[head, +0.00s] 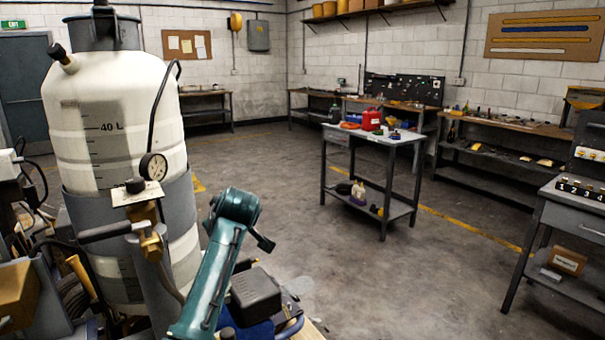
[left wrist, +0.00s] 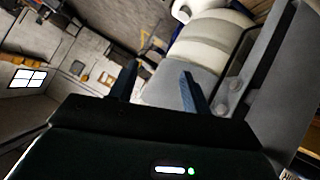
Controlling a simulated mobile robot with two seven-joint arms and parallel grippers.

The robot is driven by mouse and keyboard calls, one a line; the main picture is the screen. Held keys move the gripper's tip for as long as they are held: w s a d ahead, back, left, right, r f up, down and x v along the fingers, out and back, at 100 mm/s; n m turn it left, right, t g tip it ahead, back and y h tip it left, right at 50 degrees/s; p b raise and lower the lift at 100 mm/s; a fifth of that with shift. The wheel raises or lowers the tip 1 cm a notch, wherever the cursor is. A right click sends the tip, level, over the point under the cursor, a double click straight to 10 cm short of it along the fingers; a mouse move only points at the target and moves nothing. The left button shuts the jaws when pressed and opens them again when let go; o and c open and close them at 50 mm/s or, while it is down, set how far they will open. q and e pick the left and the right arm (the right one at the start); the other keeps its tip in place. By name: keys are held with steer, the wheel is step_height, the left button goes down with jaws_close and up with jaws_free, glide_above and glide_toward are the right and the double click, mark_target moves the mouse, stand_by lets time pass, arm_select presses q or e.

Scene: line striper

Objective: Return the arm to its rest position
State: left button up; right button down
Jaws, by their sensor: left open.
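My left gripper (left wrist: 158,68) shows in the left wrist view with its two dark fingers apart and nothing seen between them. The striper's white tank (left wrist: 214,42) lies just beyond the fingers, with a bolted grey panel (left wrist: 273,85) close on the right. I cannot tell whether the fingers touch the machine. In the head view the white tank (head: 112,110) stands upright at the left, with a pressure gauge (head: 153,167) and a brass valve (head: 151,244) on its front. A teal jointed part (head: 218,255) rises beside it. Neither gripper can be made out in the head view.
A grey cart (head: 345,165) holding a red can (head: 371,119) stands mid-room. Workbenches (head: 500,132) line the walls. The concrete floor (head: 420,280) between is clear.

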arm_select(q)
steer(key=s+f+m+h, duration=0.1)
steer(key=s+f+m, duration=0.1)
steer(key=s+f, duration=0.45)
steer(key=s+a+f+m+h, duration=0.1)
steer(key=s+f+m, duration=0.15)
steer(key=f, duration=0.75)
steer(key=s+f+m+h, duration=0.1)
steer(key=s+f+m, duration=0.1)
steer(key=s+f, duration=0.5)
steer(key=s+d+f+m+h, duration=0.1)
steer(key=s+f, duration=0.3)
steer(key=s, duration=0.8)
steer(key=s+d+f+m+h, duration=0.1)
steer(key=s+f+m+h, duration=0.2)
steer(key=s, duration=0.9)
step_height(320, 180, down, 2)
steer(key=shift+f+m, duration=0.1)
steer(key=shift+m, duration=0.55)
steer(key=shift+s+a, duration=0.1)
steer(key=shift+c, duration=0.3)
